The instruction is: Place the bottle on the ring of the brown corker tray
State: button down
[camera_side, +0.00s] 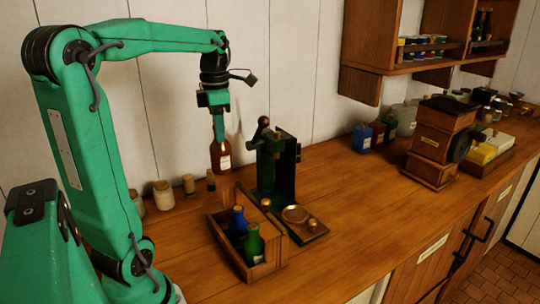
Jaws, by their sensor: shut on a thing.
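My gripper (218,118) points down and is shut on an orange-brown bottle (221,156) with a pale label. The bottle hangs upright above the counter, behind the wooden crate and left of the dark green corker. The gripper covers the bottle's top. The brown corker tray (316,229) lies at the foot of the corker, to the right of the held bottle. A brass-coloured ring (296,214) lies on the tray, with nothing standing on it.
A wooden crate (270,268) holds a blue bottle (239,220) and a green bottle (254,242). Small jars (163,194) stand near the wall. The counter (370,220) is clear right of the tray.

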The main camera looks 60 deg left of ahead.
jog(key=r, duration=0.3)
jog(key=shift+w+d, duration=0.2)
jog(key=shift+w, duration=0.05)
jog(key=w+d+m, duration=0.4)
jog(key=w+d, duration=1.1)
jog(key=d, duration=0.4)
notch_tip(320, 180, down, 10)
jog(key=w+a+f, duration=0.3)
jog(key=a+f, duration=0.8)
jog(key=shift+w+a, duration=0.25)
jog(key=shift+a, duration=0.15)
jog(key=c, duration=1.1)
grip_release()
jog(key=shift+f, duration=0.15)
